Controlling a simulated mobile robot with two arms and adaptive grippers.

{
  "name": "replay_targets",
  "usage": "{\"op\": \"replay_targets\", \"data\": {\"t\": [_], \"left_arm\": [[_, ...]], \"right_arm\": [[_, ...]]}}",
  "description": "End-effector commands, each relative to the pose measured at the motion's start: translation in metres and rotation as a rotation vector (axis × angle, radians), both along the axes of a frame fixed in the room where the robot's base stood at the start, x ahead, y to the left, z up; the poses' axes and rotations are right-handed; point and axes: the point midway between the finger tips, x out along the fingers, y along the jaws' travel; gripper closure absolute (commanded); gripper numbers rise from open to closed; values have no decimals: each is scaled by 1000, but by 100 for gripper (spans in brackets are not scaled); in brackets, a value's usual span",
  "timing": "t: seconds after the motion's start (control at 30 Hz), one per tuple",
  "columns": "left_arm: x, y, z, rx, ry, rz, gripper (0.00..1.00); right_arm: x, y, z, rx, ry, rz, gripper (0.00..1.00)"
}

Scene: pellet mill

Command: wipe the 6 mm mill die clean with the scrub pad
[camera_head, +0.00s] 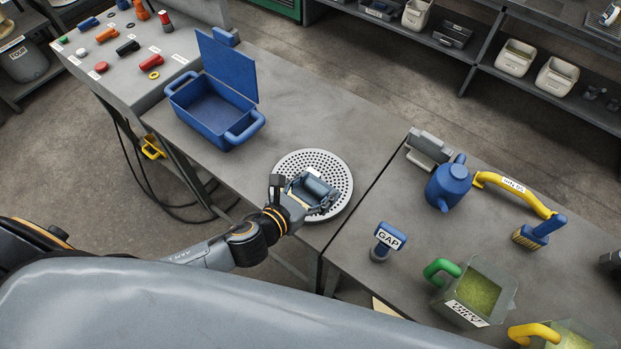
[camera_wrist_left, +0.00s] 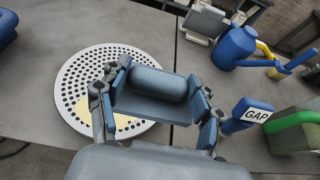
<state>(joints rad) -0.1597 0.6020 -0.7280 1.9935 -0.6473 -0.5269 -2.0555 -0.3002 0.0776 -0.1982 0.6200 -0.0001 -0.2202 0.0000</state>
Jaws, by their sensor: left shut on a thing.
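The mill die, a round pale metal plate full of holes (camera_head: 335,165), lies flat on the grey bench; it also shows in the wrist view (camera_wrist_left: 76,72). A pale yellow patch (camera_wrist_left: 122,128) shows on its near part; I cannot tell its thickness. My left gripper (camera_head: 311,190) is over the near side of the die, shut on the scrub pad, a grey-blue block with a rounded handle (camera_wrist_left: 158,83). The pad's underside is hidden, so I cannot tell whether it touches the die. My right gripper is not in view.
An open blue box (camera_head: 205,112) stands left of the die. On the right bench are a blue GAP tool (camera_head: 388,240), a blue can (camera_head: 448,185), a blue-handled brush (camera_head: 540,232) and a green-handled bin of green material (camera_head: 478,290). Bench around the die is clear.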

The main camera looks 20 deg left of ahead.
Motion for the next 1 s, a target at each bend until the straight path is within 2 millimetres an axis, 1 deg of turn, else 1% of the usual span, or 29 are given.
{"op": "replay_targets", "data": {"t": [0.13,0.27,0.37,0.4,0.5,0.8,1.0], "left_arm": [[0,0,0,1,-1,0,92],[1,0,1,1,0,0,92],[1,0,3,0,0,0,92],[0,0,1,-1,0,0,92],[1,0,-15,0,0,1,92],[1,0,-50,-2,1,1,92],[1,0,-65,0,-1,0,92]], "right_arm": [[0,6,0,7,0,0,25],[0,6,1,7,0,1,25],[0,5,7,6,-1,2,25],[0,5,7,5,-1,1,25],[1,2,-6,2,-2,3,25],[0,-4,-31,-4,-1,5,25],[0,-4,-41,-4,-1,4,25]]}}
